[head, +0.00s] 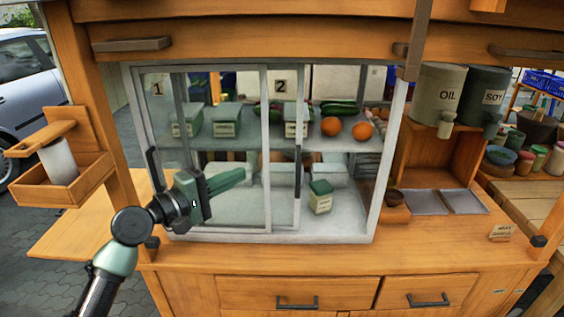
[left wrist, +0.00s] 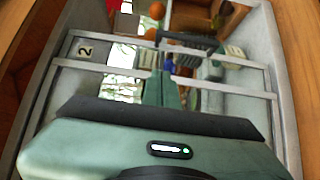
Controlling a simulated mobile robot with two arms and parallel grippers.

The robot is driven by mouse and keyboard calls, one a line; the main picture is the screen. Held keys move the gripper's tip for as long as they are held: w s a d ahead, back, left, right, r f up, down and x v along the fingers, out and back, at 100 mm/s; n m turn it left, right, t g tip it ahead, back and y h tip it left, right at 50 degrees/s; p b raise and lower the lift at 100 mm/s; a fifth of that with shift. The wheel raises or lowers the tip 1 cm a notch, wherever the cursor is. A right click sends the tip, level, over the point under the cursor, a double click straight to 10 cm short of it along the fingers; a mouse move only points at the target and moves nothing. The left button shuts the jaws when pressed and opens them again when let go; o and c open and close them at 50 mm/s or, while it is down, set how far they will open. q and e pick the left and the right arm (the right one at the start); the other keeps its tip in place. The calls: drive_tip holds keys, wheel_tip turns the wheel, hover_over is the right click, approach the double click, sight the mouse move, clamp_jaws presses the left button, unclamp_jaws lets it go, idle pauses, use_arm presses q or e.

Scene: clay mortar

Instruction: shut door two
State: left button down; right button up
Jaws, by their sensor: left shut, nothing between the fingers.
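A glass-fronted case has two sliding doors. Door two (head: 281,120), labelled 2, stands mostly behind door one (head: 215,120), labelled 1, so the right part of the case is open. Door two's dark handle (head: 298,171) is on its right upright; it also shows in the left wrist view (left wrist: 190,41). My left gripper (head: 242,174) is shut and empty, in front of door one's glass, pointing right toward that handle and apart from it. In the left wrist view its fingers (left wrist: 160,75) cover part of the door uprights near the 2 label (left wrist: 87,50). My right gripper is out of view.
The case frame's right post (head: 390,150) bounds the opening. Oranges (head: 331,127) and cucumbers (head: 339,107) lie on the shelf, and a lidded container (head: 320,197) stands on the case floor. Door one's dark handle (head: 156,169) is at the left. The counter (head: 270,255) in front is clear.

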use_arm(q)
drive_tip(key=w+d+p, duration=0.4)
drive_tip(key=w+d, duration=0.2)
drive_tip(key=d, duration=0.5)
drive_tip(key=shift+w, duration=0.3)
drive_tip(key=shift+d, duration=0.15)
